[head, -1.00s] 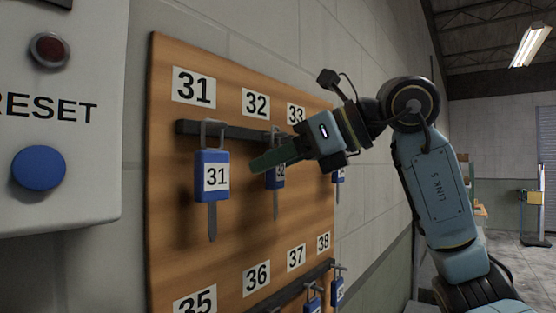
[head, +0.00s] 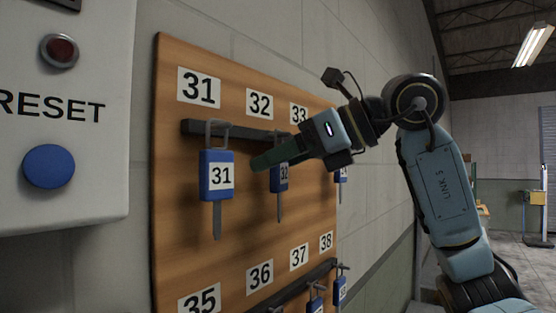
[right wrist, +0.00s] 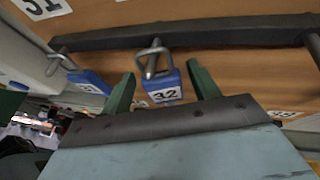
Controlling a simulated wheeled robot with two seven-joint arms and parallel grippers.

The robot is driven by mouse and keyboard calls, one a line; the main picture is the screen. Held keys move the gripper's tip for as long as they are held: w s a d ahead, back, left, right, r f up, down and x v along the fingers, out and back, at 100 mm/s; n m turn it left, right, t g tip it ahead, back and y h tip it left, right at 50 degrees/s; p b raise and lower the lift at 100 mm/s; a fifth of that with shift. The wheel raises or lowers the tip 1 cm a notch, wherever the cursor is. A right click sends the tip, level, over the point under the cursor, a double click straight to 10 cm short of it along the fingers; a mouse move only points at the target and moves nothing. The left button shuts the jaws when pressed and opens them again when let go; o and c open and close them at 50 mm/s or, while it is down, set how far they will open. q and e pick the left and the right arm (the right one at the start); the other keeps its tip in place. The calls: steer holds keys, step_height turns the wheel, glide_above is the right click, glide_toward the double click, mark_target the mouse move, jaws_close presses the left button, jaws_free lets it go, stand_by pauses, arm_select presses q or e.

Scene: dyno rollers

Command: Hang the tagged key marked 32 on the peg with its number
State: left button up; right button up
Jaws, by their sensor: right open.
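The blue tagged key marked 32 (head: 279,180) hangs under the 32 label (head: 260,104) on the wooden board. In the right wrist view its tag (right wrist: 166,90) sits between the two green fingers, and its metal loop is around the peg. My right gripper (head: 270,158) is open, with its fingers on either side of the tag, and hides part of it in the head view. The right gripper also shows in the right wrist view (right wrist: 160,72), with gaps between the fingers and the tag. My left gripper is not in view.
The key marked 31 (head: 216,176) hangs close to the left on the same dark rail (head: 250,135). Another blue key (head: 342,175) hangs to the right. More keys hang on the lower rail. A grey box with a RESET button (head: 49,166) stands at the left.

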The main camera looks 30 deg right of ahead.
steer(key=v, duration=1.3)
steer(key=shift+b, duration=0.45)
steer(key=shift+s, duration=0.1)
